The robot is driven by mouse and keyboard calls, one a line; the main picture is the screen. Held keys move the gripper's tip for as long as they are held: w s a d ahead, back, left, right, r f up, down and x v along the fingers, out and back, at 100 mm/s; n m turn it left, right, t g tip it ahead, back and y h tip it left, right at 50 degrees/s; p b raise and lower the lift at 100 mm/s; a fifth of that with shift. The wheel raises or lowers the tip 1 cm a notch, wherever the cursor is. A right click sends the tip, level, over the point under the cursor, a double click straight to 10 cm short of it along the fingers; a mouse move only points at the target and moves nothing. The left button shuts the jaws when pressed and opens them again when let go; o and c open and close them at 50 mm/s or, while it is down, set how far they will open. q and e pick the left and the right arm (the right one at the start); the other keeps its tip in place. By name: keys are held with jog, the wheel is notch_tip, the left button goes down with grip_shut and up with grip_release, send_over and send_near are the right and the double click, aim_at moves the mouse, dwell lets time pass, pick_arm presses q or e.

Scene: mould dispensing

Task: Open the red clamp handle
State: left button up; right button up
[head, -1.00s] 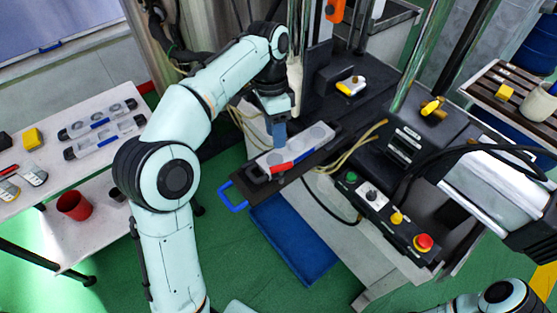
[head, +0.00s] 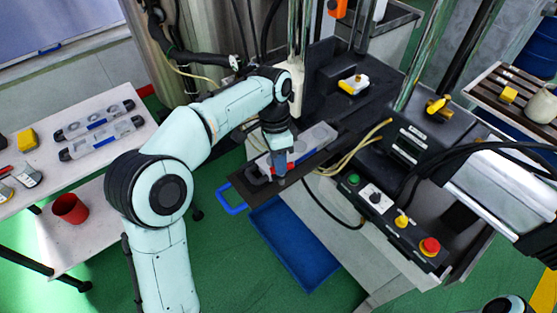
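A grey mould (head: 318,135) lies on a dark plate with a blue pull handle (head: 232,198) at the front of the machine. The red clamp handle (head: 290,158) is on the near side of the mould and is mostly covered by my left gripper (head: 280,180). The fingers point down right at the handle; whether they grip it cannot be told.
A blue tray (head: 292,243) sits below the plate. Yellowish hoses (head: 358,150) run beside the mould. A control panel with a red button (head: 430,245) stands to the right. A white table (head: 85,175) with other moulds is at left.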

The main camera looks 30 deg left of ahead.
pick_arm(q)
grip_shut()
jog(key=shift+s+n, duration=0.1)
jog(key=shift+n, duration=1)
jog(key=shift+d+n+t+p, duration=0.1)
jog(key=shift+n+t+p, duration=0.2)
jog(key=shift+n, duration=0.7)
pick_arm(e)
jog(key=shift+w+r, duration=0.3)
jog(key=shift+r, duration=0.15)
pick_arm(q)
jog(key=o, duration=0.6)
grip_release()
notch_tip(320, 180, up, 13)
jog(key=a+p, duration=0.2)
jog(key=p, duration=0.1)
jog(key=shift+w+a, duration=0.25)
jog(key=shift+w, duration=0.2)
pick_arm(e)
jog(key=shift+t, duration=0.3)
jog(key=w+r, duration=0.3)
jog(key=r, duration=0.1)
jog(key=shift+w+r, duration=0.25)
jog(key=shift+w, duration=0.1)
